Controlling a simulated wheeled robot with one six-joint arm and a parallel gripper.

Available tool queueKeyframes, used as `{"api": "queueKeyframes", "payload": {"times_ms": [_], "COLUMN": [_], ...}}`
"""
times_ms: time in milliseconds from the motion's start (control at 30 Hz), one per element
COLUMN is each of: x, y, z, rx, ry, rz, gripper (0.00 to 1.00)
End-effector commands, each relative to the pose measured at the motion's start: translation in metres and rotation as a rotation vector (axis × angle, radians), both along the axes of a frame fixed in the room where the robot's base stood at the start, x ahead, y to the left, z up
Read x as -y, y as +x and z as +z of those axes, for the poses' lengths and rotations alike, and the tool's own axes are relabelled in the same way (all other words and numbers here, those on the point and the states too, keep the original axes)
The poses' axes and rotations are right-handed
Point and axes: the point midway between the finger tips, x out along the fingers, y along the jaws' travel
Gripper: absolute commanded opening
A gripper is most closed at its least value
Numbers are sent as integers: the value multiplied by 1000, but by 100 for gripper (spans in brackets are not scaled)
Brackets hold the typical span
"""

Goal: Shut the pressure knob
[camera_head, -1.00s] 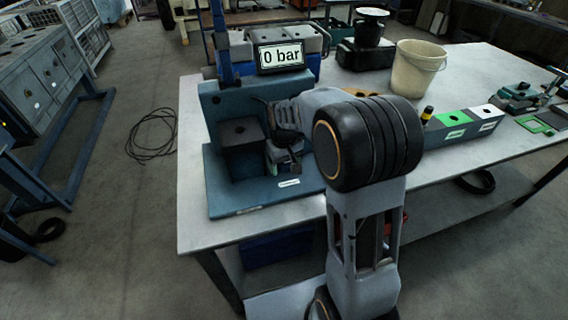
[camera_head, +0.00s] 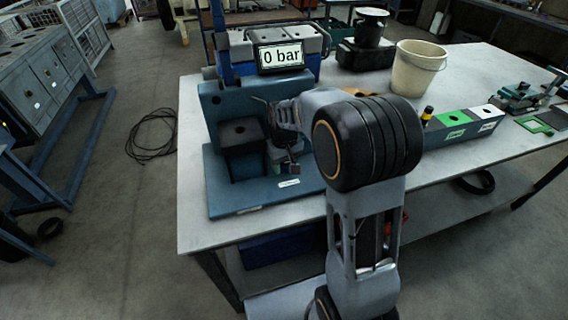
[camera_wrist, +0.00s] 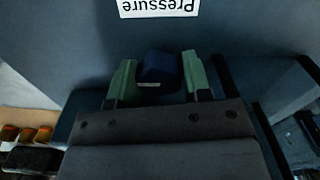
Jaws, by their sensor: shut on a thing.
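The pressure knob (camera_wrist: 158,68) is a dark blue block on the blue panel in the wrist view, just below the white "Pressure" label (camera_wrist: 158,7), which reads upside down. My gripper (camera_wrist: 160,77) has green fingertips on both sides of the knob and is shut on it. In the head view my arm hides the knob, and my gripper is seen only in part, beside the upright plate of the blue test stand (camera_head: 222,98). A display (camera_head: 280,56) above the stand reads 0 bar.
A dark block (camera_head: 240,133) stands on the stand's base, left of my gripper. A cream bucket (camera_head: 418,68), a dark scale-like device (camera_head: 366,45) and a tray with green and white squares (camera_head: 462,133) stand on the table (camera_head: 350,95) to the right.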

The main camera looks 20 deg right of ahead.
Motion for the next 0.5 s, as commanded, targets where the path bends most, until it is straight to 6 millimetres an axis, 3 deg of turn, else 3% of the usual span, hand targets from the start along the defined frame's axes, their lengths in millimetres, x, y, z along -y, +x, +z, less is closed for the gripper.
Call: {"api": "queueKeyframes", "payload": {"times_ms": [500], "x": [0], "y": [0], "z": [1], "rx": [0], "ry": [0], "rz": [-332], "gripper": [21]}}
